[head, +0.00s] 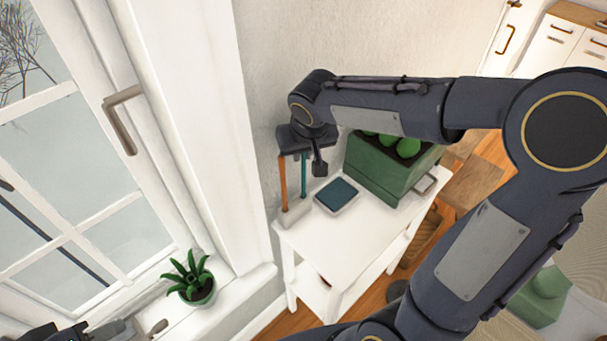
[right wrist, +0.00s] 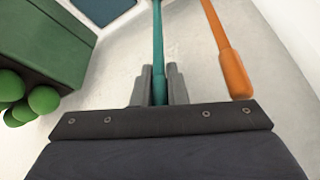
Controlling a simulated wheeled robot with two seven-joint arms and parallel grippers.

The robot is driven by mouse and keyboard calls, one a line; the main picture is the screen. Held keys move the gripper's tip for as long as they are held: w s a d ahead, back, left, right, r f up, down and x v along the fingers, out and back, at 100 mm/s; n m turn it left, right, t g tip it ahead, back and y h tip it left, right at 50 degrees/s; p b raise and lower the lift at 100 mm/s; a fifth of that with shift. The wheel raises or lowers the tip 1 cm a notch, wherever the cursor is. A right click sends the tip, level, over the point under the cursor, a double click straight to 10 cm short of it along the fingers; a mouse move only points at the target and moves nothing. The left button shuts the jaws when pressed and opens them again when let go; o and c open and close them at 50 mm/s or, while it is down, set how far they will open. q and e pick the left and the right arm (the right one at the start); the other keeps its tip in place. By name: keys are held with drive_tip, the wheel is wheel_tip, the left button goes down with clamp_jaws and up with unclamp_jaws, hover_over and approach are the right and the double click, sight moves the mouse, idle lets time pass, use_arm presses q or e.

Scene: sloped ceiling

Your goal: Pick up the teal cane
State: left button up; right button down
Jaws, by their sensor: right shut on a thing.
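The teal cane (head: 304,172) stands upright beside an orange cane (head: 283,183) at the left end of the white table. My right gripper (head: 306,152) comes down over its top end. In the right wrist view, the teal cane (right wrist: 158,45) runs between the two grey fingers of my right gripper (right wrist: 159,80), which are shut on it. The orange cane (right wrist: 228,60) is to the right, apart from the fingers. Part of my left gripper (head: 115,328) shows at the bottom left edge; its jaws are not clear.
A white holder (head: 294,213) is at the canes' lower ends. A blue-topped tray (head: 337,194) and a green crate (head: 375,170) with green round things share the white table (head: 330,240). A potted plant (head: 196,286) stands on the windowsill. The wall is close behind the canes.

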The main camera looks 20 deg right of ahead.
idle(0.3)
wheel_tip(320, 180, up, 7)
drive_tip(key=s+a+b, duration=0.1)
drive_tip(key=s+a, duration=0.1)
drive_tip(key=s, duration=1.5)
drive_tip(key=shift+s+a, duration=0.3)
drive_tip(key=shift+s, duration=0.1)
